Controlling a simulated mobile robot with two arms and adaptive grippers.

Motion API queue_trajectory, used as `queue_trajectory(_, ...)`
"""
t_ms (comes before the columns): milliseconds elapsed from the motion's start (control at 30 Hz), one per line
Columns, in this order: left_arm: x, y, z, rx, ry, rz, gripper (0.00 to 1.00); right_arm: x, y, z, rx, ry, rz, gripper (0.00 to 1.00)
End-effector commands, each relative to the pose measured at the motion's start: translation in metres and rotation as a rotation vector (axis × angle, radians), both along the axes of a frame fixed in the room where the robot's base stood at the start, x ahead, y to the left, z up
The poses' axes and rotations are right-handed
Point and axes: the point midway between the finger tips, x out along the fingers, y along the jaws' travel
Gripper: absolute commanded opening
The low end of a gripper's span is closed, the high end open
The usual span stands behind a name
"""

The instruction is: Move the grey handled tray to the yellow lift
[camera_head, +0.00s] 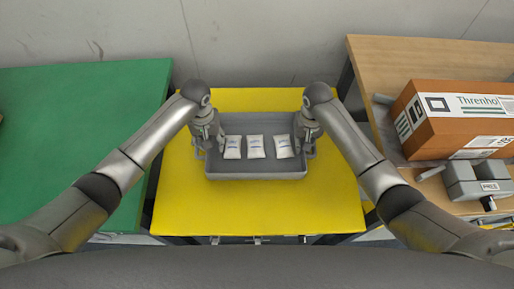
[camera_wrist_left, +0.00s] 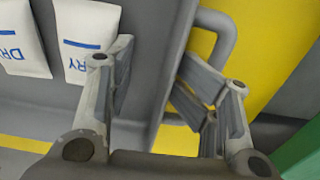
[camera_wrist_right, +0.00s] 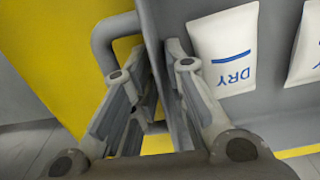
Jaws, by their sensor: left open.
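The grey handled tray (camera_head: 257,174) sits over the middle of the yellow surface (camera_head: 258,215), the only yellow platform in view. Several white DRY pouches lie in it. My left gripper (camera_head: 207,138) is at the tray's left end; the left wrist view shows its open fingers (camera_wrist_left: 160,90) on either side of the end wall, near the handle (camera_wrist_left: 222,35). My right gripper (camera_head: 305,140) is at the right end; in the right wrist view its fingers (camera_wrist_right: 158,90) are close together on the end wall, beside the other handle (camera_wrist_right: 105,35). Whether the tray touches the surface is unclear.
A green table (camera_head: 75,130) stands left of the yellow surface. A wooden table (camera_head: 390,70) stands to the right, with a brown box (camera_head: 440,115) and a grey device (camera_head: 475,180). The yellow surface is bare in front of the tray.

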Motion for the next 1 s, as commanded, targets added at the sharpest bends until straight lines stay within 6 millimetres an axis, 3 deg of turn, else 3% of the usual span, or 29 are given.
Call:
queue_trajectory(33, 0.0, 0.01, -0.002, 0.019, 0.003, 0.01, 0.58, 0.001, -0.01, -0.001, -0.019, 0.003, -0.01, 0.27)
queue_trajectory(733, 0.0, 0.007, -0.002, 0.013, 0.003, 0.007, 0.58, 0.0, -0.009, -0.002, -0.017, 0.004, -0.009, 0.27)
queue_trajectory(1000, 0.0, 0.006, 0.012, 0.011, 0.003, 0.006, 0.58, 0.0, -0.007, 0.012, -0.015, 0.002, -0.007, 0.27)
